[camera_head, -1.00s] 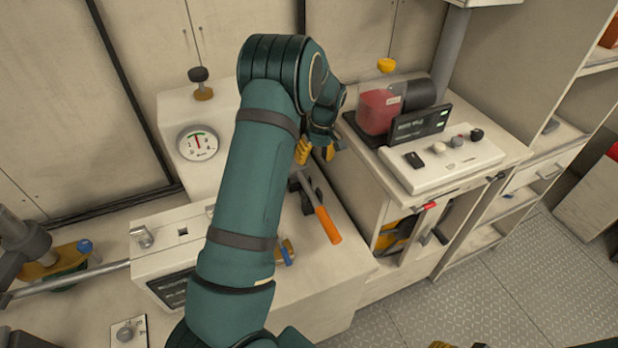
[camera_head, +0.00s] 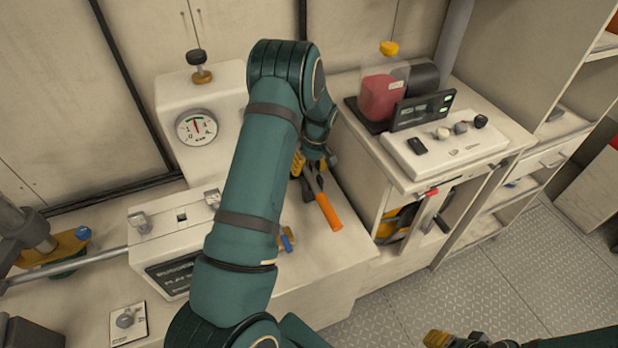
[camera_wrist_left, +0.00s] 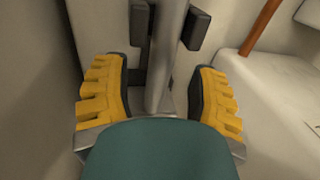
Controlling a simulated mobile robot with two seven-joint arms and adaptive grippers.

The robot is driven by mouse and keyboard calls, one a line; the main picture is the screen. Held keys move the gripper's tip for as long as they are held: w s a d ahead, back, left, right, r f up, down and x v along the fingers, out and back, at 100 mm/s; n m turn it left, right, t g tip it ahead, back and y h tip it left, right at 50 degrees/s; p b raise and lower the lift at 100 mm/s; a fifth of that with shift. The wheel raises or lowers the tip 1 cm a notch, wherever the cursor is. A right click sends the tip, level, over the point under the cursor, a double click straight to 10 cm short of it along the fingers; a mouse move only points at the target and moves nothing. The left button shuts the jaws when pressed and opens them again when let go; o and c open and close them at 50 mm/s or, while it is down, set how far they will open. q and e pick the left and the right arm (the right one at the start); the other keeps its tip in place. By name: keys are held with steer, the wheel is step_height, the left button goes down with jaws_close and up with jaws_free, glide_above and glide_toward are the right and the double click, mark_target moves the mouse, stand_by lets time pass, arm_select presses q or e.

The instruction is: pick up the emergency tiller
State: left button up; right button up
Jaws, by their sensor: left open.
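The emergency tiller, as I take it, is a bar with an orange grip (camera_head: 329,212) on the light counter in the head view. Its upper part runs under my left gripper (camera_head: 307,167), which is partly hidden by my arm. In the left wrist view a grey metal bar (camera_wrist_left: 165,65), seemingly the tiller's shaft, lies between the two yellow-padded fingers of the left gripper (camera_wrist_left: 160,90). The fingers are open, with gaps on both sides of the bar. Dark blocks flank the bar. My right gripper (camera_head: 450,341) shows only partly at the bottom edge.
A pressure gauge (camera_head: 196,127) sits on a raised box left of my arm. A control panel (camera_head: 444,150) and a red device (camera_head: 383,97) stand on the cabinet to the right. A small blue-tipped item (camera_head: 287,242) lies beside the grip. An orange-brown rod (camera_wrist_left: 262,24) shows in the wrist view.

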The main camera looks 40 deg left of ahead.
arm_select(q)
steer(key=f, duration=0.3)
steer(key=shift+s+f, duration=0.35)
steer(key=shift+c, duration=0.4)
jaws_close()
steer(key=shift+r, duration=0.15)
